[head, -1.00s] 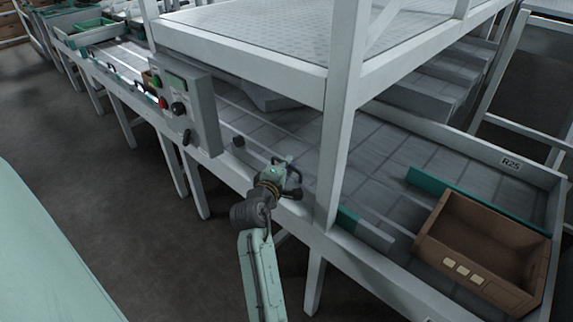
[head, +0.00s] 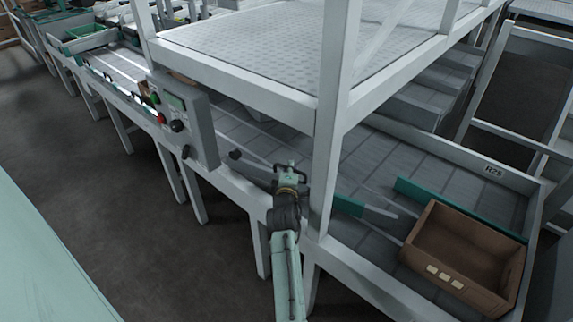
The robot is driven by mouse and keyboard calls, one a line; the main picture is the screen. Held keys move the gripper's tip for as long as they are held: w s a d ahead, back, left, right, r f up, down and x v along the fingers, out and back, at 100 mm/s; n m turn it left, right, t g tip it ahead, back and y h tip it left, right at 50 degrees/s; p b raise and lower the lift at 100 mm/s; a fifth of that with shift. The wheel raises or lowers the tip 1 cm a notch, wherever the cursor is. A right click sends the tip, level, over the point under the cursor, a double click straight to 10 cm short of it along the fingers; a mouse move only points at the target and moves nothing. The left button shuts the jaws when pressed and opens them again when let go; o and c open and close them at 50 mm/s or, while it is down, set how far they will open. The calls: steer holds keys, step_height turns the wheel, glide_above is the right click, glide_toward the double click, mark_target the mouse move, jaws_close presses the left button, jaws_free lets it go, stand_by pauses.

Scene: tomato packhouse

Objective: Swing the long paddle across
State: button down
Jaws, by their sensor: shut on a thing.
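The long paddle (head: 376,214) is a thin grey bar with a green section. In the head view it lies low over the dark belt and angles inward from the near side rail. Its left end appears to be at a dark round knob (head: 235,154) on that rail. A white post hides part of its length. My gripper (head: 290,170) is beside the near rail, just left of the post, and shut on the paddle. The exact contact is hidden by the gripper itself.
A brown crate (head: 418,259) with pale labels stands on the belt at the right, beyond the paddle's tip. A teal guide (head: 420,192) runs behind it. The white post (head: 327,130) is close to my gripper. A control box (head: 200,130) stands at the left.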

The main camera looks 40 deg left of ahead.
steer(key=shift+w+a, duration=0.1)
steer(key=c, duration=2)
jaws_free()
steer(key=shift+o, duration=0.2)
steer(key=shift+r, duration=0.1)
